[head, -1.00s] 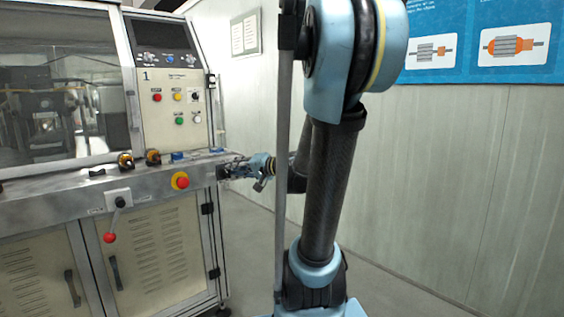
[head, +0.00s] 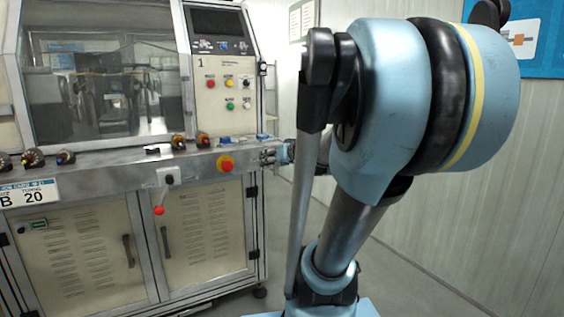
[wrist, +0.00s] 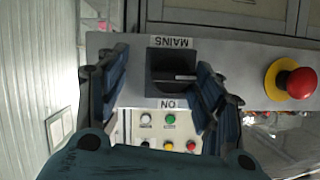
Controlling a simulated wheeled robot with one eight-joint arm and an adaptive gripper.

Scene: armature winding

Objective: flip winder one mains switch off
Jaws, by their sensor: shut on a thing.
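The black mains switch (wrist: 172,60) is in the middle of the wrist view, on a grey plate with an upside-down MAINS label on one side and an ON label on the other. A pale bar runs crosswise on its face; I cannot tell which setting it marks. My gripper (wrist: 165,72) has one finger on each side of the switch and is shut on it, though a gap seems to show beside the fingers. In the head view my gripper (head: 270,157) is small, at the right end of winder one's front rail, and the switch is hidden there.
A red and yellow emergency stop (head: 225,163) sits close beside the switch; it also shows in the wrist view (wrist: 291,81). A red-knobbed lever (head: 160,209) hangs further left. Several armatures lie on the ledge. The button panel (head: 226,97) is above. Open floor lies right of the cabinet.

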